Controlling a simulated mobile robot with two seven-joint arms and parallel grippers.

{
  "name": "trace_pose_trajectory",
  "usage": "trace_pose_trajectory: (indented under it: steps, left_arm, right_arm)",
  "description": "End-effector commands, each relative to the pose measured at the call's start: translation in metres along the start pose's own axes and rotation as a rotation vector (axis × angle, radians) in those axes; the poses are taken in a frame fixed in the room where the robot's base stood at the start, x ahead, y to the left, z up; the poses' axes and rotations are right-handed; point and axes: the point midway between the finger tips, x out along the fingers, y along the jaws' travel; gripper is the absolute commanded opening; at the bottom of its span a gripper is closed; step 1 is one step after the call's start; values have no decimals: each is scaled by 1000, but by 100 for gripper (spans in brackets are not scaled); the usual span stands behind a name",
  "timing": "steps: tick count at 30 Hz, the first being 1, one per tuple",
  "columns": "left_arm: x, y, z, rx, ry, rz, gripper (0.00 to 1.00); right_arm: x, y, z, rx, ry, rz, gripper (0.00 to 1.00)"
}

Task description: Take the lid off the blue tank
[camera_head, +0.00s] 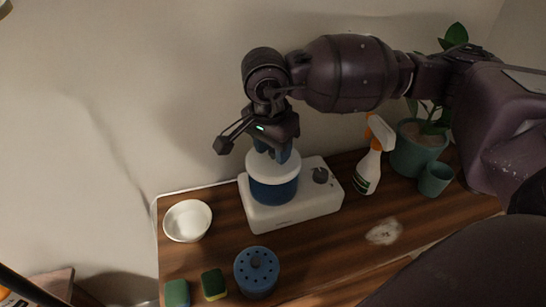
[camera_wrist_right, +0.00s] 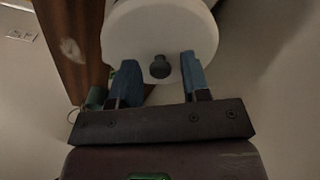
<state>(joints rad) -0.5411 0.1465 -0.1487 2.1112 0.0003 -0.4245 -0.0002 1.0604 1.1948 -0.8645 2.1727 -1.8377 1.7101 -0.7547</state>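The blue tank (camera_head: 275,189) stands upright on a white device (camera_head: 318,205) on the wooden table. Its round white lid (camera_head: 262,168) sits on top of it. My right gripper (camera_head: 271,153) is just above the lid. Its blue fingers (camera_wrist_right: 160,75) are open, one on each side of the knob, with a gap on both sides. In the head view the knob is hidden by the fingers. My left gripper is not in view.
A white bowl (camera_head: 187,220) stands left of the device. A blue holed container (camera_head: 257,270) and two sponges (camera_head: 214,284) are at the front. A spray bottle (camera_head: 368,170), a potted plant (camera_head: 417,150) and a teal cup (camera_head: 435,179) stand at the right. A pale smudge (camera_head: 384,232) marks the table.

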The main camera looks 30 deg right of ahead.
Motion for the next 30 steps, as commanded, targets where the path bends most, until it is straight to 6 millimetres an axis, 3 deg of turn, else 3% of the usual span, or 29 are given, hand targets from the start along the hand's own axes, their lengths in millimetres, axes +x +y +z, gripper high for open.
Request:
trace_pose_trajectory:
  steps: [1, 8, 20, 26, 30]
  left_arm:
    - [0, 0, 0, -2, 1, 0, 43]
    - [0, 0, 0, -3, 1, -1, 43]
    - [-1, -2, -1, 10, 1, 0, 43]
    - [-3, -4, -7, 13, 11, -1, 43]
    - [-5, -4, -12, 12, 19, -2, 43]
  right_arm:
    - [0, 0, 0, 0, 0, 0, 35]
    - [0, 0, 0, 0, 0, 0, 0]
    - [-5, 0, -1, 0, 0, -2, 0]
    - [-33, 0, -4, 1, 3, -7, 0]
    - [-68, 0, -8, 1, 3, -10, 0]
